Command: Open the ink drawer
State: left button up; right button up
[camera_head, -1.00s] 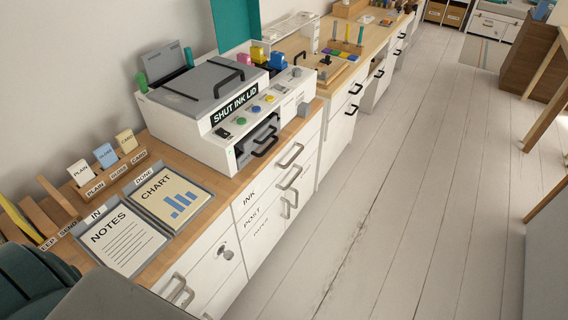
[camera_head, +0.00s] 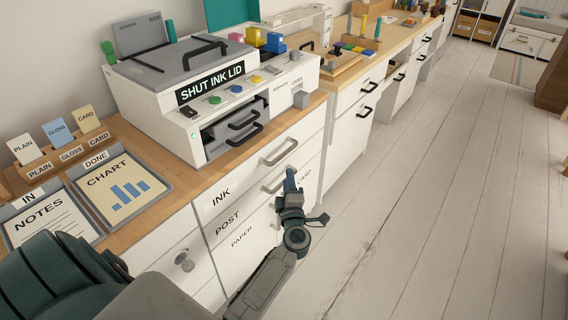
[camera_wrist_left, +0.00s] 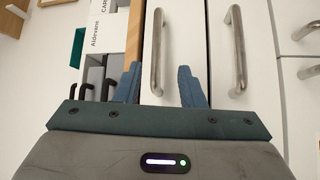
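The ink drawer (camera_head: 245,177) is the top white drawer under the wooden desktop, marked INK, and it is closed. Its metal bar handle (camera_head: 279,152) is at the drawer's right part. My left gripper (camera_head: 290,174) is in front of the drawer stack, near the handles. In the left wrist view its two blue fingers (camera_wrist_left: 158,78) are apart, with nothing held. There the ink drawer's handle (camera_wrist_left: 157,50) appears between and beyond the fingertips; whether they reach around it I cannot tell. My right gripper is not in view.
The post drawer's handle (camera_wrist_left: 238,50) runs parallel, just below the ink drawer's. The paper drawer is lower and partly hidden by my arm. A white printer marked SHUT INK LID (camera_head: 150,80) stands on the desktop (camera_head: 240,160) above. The floor (camera_head: 420,230) at right is clear.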

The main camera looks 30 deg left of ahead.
aim_at(284, 152)
pick_arm(q)
jog(key=x, duration=1.1)
jog(key=shift+s+a+r+b, duration=0.1)
jog(key=shift+r+b, duration=0.2)
jog(key=shift+b, duration=0.05)
grip_shut()
